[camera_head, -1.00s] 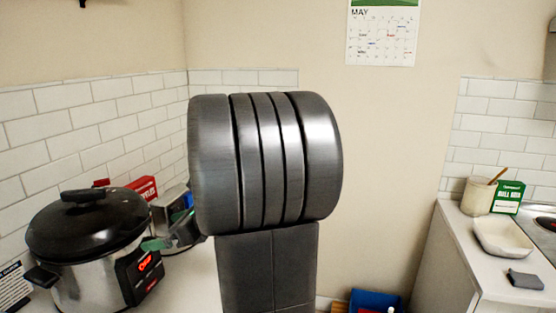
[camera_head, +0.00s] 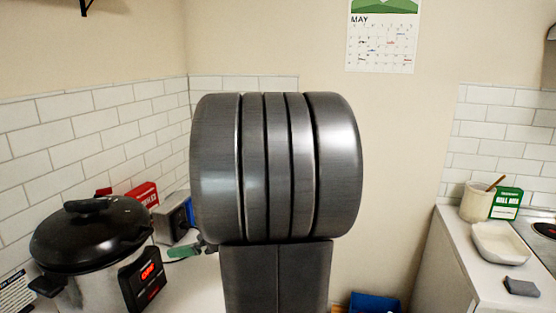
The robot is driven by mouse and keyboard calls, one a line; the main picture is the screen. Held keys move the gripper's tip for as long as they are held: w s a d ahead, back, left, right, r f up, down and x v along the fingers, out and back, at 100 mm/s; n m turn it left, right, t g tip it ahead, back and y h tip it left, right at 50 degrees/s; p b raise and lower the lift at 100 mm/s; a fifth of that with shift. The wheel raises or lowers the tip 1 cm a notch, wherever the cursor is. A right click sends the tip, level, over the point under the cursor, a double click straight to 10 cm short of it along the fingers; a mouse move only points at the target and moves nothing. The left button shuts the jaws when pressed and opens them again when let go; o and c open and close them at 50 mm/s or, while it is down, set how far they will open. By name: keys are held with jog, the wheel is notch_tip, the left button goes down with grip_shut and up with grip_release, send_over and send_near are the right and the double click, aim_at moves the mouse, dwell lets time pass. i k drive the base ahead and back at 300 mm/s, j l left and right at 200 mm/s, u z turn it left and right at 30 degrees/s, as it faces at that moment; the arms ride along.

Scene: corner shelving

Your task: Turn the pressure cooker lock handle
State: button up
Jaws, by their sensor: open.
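The pressure cooker (camera_head: 78,283) stands on the counter at the left, with a steel body, a black domed lid (camera_head: 60,245) and a lit red display on its front. A black handle (camera_head: 86,205) sits on top of the lid. My gripper (camera_head: 184,254) shows only in part, as a green tip and a dark grey piece right of the cooker, apart from it. The rest is hidden behind my large grey arm link. It is open, and I see nothing held.
A red box (camera_head: 144,195) and a silver appliance (camera_head: 172,218) stand behind the cooker. A printed card (camera_head: 14,295) is at the lower left. On the right counter are a crock (camera_head: 475,202), a green box (camera_head: 506,203) and a white dish (camera_head: 500,242).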

aim_at(86, 207)
jog(key=i+l, duration=0.95)
jog(key=i+l+u, duration=0.15)
jog(key=u, duration=2.15)
jog(key=k+l, duration=0.15)
jog(key=l, duration=0.25)
